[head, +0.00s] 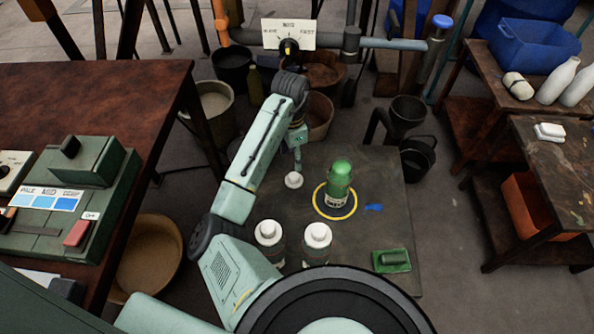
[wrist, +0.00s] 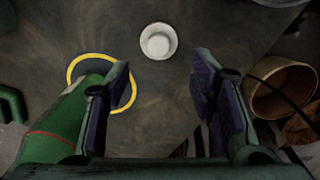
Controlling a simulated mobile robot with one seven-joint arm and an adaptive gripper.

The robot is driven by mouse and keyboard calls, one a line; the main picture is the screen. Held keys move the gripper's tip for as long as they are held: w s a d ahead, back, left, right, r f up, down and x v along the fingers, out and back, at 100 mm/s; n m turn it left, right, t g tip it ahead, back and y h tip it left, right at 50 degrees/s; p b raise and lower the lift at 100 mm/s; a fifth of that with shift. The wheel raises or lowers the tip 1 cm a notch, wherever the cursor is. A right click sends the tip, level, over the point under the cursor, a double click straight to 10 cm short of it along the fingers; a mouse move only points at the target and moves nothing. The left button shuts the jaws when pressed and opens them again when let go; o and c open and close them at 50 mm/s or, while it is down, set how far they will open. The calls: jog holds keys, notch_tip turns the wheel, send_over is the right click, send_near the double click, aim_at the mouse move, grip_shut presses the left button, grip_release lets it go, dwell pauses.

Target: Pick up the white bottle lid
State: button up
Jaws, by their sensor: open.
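A white bottle lid (head: 293,180) lies on the dark table (head: 385,195), left of the green bottle. In the wrist view the lid (wrist: 158,41) is at the top centre, ahead of the fingertips and between their lines. My gripper (wrist: 160,80) is open and empty, its two dark pads well apart. In the head view my gripper (head: 298,160) hangs just above and behind the lid; its fingers are too small there to show their opening. I cannot tell its exact height above the table.
A green bottle (head: 340,182) stands in a yellow ring (head: 321,208), close to my gripper's left finger in the wrist view. A green block (head: 391,261) lies at the near right.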

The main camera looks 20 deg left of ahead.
aim_at(294, 175)
jog(key=f, duration=0.3)
jog(key=shift+s+f, duration=0.2)
jog(key=shift+f, duration=0.15)
jog(key=shift+w+d+f+p, duration=0.1)
jog(key=shift+f+p, duration=0.3)
jog(key=shift+f, duration=1)
jog(key=shift+d+f+p, duration=0.1)
jog(key=shift+f+p, duration=0.3)
jog(key=shift+f, duration=0.95)
jog(key=c, duration=0.9)
jog(key=shift+r, duration=0.1)
jog(key=shift+c, duration=0.2)
